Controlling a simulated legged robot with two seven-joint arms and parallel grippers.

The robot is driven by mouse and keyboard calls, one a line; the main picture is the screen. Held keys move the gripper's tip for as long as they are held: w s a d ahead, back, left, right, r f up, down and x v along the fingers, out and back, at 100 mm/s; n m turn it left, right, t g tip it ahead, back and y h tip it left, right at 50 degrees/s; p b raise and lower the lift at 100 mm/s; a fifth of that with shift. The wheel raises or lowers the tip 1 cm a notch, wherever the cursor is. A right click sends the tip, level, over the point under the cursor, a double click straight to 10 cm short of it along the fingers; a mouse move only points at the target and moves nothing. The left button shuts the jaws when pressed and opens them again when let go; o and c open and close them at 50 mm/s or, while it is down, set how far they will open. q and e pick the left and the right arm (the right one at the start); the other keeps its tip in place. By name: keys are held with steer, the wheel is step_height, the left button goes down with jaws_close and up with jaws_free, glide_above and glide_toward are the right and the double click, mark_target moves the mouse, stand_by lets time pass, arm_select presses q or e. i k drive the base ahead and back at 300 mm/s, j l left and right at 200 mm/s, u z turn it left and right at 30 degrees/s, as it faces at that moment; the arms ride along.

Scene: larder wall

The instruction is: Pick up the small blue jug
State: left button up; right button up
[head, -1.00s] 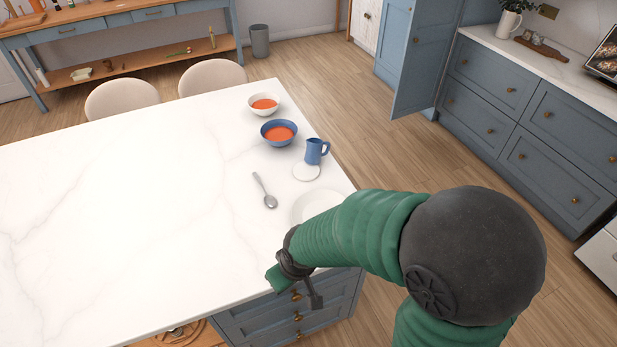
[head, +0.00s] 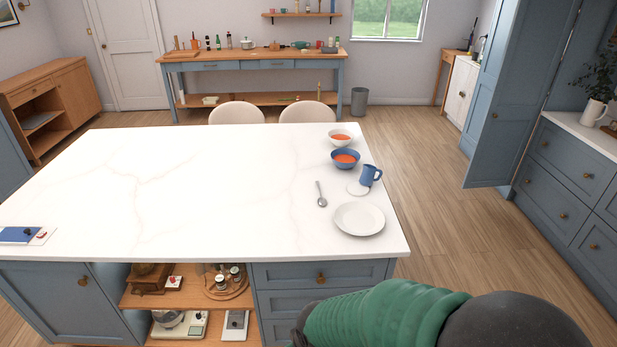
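The small blue jug (head: 368,176) stands upright near the right edge of the white island top (head: 200,190), its handle pointing right. A small round white disc (head: 357,189) lies just in front of it and to its left; I cannot tell whether they touch. My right arm comes in at the bottom right, below the front edge of the island in the picture, well apart from the jug. The gripper on it is cut off by the bottom of the view. My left gripper is not in view.
Behind the jug are a blue bowl (head: 345,160) and a white bowl (head: 341,138), both holding something red. A white plate (head: 360,220) and a spoon (head: 321,195) lie nearer me. The middle of the island is bare. Open floor lies right of it.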

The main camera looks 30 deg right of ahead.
mark_target(366, 179)
steer(key=l+u, duration=0.95)
steer(key=k+l+u, duration=0.1)
steer(key=l+u, duration=0.25)
steer(key=u, duration=0.15)
steer(key=k+l+u, duration=0.15)
steer(key=l+u, duration=0.3)
steer(key=k+l, duration=0.25)
steer(key=l, duration=0.2)
steer(key=k+l, duration=0.3)
steer(key=l, duration=0.15)
steer(key=k+l, duration=0.25)
steer(key=l, duration=0.15)
steer(key=k+l, duration=0.25)
steer(key=l, duration=0.2)
steer(key=k+l, duration=0.25)
steer(key=l, duration=0.2)
steer(key=k+l, duration=0.3)
steer(key=l, duration=0.15)
steer(key=k+l, duration=0.25)
steer(key=l, duration=0.15)
steer(key=k+l, duration=0.25)
steer(key=l, duration=0.2)
steer(key=i+l, duration=0.1)
steer(key=l, duration=0.2)
steer(key=i+l, duration=0.1)
steer(key=l, duration=0.25)
